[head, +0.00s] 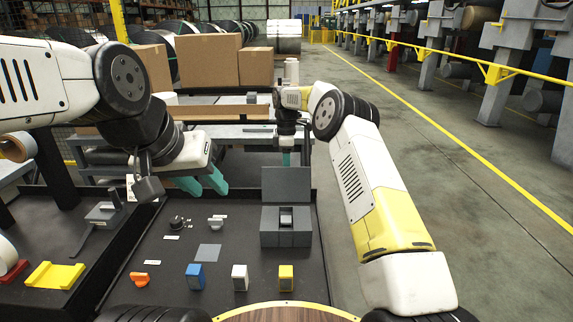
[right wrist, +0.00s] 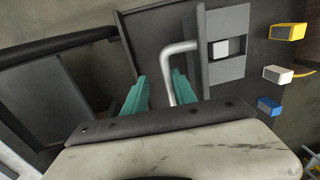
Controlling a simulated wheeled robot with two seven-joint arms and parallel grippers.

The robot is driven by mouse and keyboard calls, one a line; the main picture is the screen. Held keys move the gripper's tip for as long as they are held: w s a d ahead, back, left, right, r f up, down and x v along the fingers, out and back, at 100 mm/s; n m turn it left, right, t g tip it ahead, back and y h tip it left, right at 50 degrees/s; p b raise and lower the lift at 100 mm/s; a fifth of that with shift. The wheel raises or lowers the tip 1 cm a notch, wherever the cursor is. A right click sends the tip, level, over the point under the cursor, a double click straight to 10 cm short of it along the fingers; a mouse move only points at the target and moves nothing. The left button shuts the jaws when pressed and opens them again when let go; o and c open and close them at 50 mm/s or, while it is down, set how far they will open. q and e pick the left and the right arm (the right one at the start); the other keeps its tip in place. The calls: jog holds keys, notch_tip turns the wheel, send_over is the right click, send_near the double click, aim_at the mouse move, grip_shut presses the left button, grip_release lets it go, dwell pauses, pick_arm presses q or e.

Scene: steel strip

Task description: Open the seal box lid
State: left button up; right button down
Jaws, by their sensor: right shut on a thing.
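The grey seal box (head: 286,237) sits on the dark tray at its right side. Its lid (head: 286,184) stands upright at the back edge, and a pale block (head: 286,218) shows inside. In the right wrist view the box (right wrist: 233,68) is seen from above, with the lid (right wrist: 196,50) nearly edge-on. My right gripper (right wrist: 158,92) is behind the lid, its teal fingers shut on the pale bent handle (right wrist: 166,66). It also shows in the head view (head: 295,155), partly hidden. My left gripper (head: 204,184) hangs open and empty above the tray's back left.
Blue (head: 195,276), white (head: 240,277) and yellow (head: 286,277) blocks stand along the tray's front. An orange part (head: 139,279), a grey square plate (head: 208,253) and small dark parts lie left of the box. Cardboard boxes (head: 208,60) stand behind. The floor at right is clear.

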jog(key=c, duration=1.5)
grip_release()
jog(key=shift+w+d+r, duration=0.1)
jog(key=shift+w+d, duration=0.25)
jog(key=shift+w, duration=0.4)
jog(key=shift+r, duration=0.15)
jog(key=shift+w+a+r, duration=0.1)
jog(key=shift+a+r, duration=0.05)
jog(key=shift+r, duration=1.7)
jog(key=shift+a+r, duration=0.1)
jog(key=shift+r, duration=1.75)
